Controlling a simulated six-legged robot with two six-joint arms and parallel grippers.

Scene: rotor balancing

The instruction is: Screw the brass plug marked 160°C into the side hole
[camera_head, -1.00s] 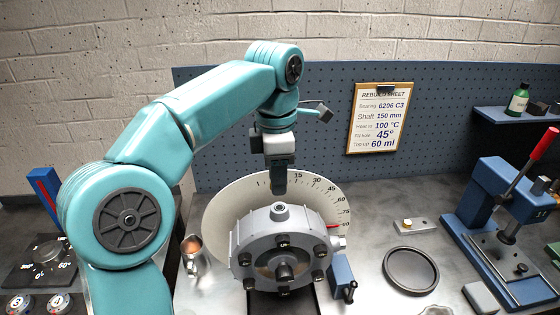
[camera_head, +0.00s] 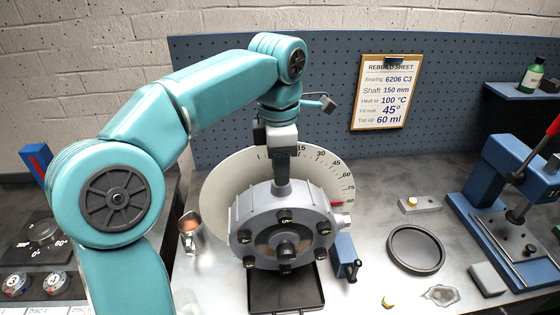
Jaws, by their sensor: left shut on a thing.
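A round grey housing (camera_head: 240,245) with dark bolts on its face stands on a black base plate (camera_head: 287,300). My left gripper (camera_head: 282,184) points straight down at the boss on top of the housing. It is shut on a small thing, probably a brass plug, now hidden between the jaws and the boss. No 160°C mark can be read. A pale fitting (camera_head: 343,221) sticks out of the housing's right side. Another small brass piece (camera_head: 412,202) sits on a grey block, and one brass bit (camera_head: 388,302) lies near the front. My right gripper is not in view.
A graduated dial (camera_head: 225,190) stands behind the housing. A metal cup (camera_head: 191,238) is at its left, a blue block with a handle (camera_head: 345,258) at its right.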

